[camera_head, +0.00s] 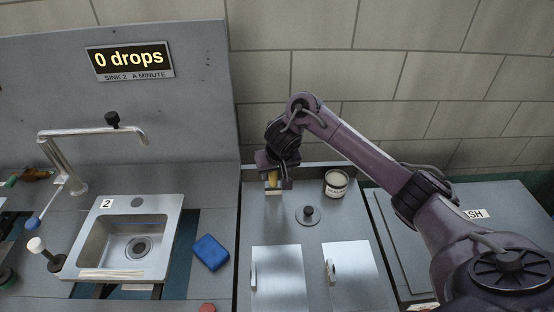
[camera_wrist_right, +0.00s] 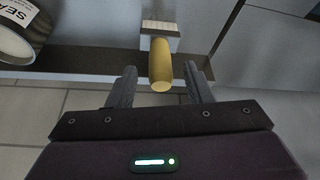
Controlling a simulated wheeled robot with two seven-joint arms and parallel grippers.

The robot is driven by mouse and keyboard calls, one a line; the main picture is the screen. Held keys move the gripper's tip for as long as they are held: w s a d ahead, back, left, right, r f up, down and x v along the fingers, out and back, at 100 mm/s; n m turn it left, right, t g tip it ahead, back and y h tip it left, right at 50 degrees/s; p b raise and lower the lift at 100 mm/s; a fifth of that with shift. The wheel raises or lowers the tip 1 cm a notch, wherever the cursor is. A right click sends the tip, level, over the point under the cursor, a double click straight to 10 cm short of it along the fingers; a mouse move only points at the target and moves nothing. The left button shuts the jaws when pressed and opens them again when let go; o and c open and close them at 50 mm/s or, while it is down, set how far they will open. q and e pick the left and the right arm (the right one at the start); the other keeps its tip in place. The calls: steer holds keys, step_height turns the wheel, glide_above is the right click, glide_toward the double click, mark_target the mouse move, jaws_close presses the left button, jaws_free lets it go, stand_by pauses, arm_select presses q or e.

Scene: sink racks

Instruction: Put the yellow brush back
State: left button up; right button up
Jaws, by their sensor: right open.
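The yellow brush shows in the right wrist view as a yellow handle (camera_wrist_right: 161,62) with a pale block of bristles (camera_wrist_right: 160,28) at its far end. In the head view the brush (camera_head: 272,178) is small and partly hidden by my right gripper (camera_head: 278,184), at the back left of the right-hand counter. In the wrist view my right gripper (camera_wrist_right: 160,76) is open, with one finger on each side of the handle and a visible gap to both. Whether the brush touches the counter is unclear. My left gripper is not in view.
A labelled jar (camera_head: 336,185) stands right of my right gripper. A black knob on a round base (camera_head: 308,215) is in front. A blue sponge (camera_head: 210,252) lies beside the sink (camera_head: 176,215) marked 2. The wall (camera_head: 260,130) is close behind.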

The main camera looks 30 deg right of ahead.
steer(key=p+v, duration=0.5)
steer(key=v, duration=0.2)
steer(key=shift+s+r, duration=0.2)
steer(key=shift+r, duration=0.1)
steer(key=shift+f, duration=0.1)
